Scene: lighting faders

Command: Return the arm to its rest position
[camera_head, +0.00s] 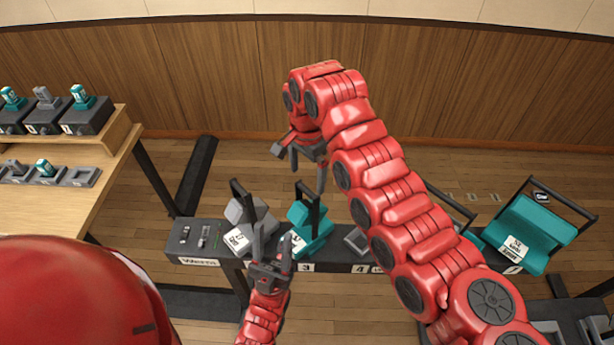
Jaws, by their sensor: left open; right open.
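My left gripper (272,240) is low in the middle, open, with its fingers pointing up at the front edge of the dark fader console (200,243). Nothing shows between its fingers. It overlaps the lower part of a grey fader block (238,240) with a white label; I cannot tell whether they touch. My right gripper (305,168) is open and empty, hanging above and behind the console. Its red arm arches in from the lower right and hides part of the console. A teal fader block (313,226) with a label stands at slot 3, below the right gripper.
A wooden stepped bench (95,205) at the left carries small teal and grey faders on dark bases (88,119). A large teal block (524,228) with a label sits in a black frame at the right. Open wooden floor lies behind the console, before the panelled wall (215,80).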

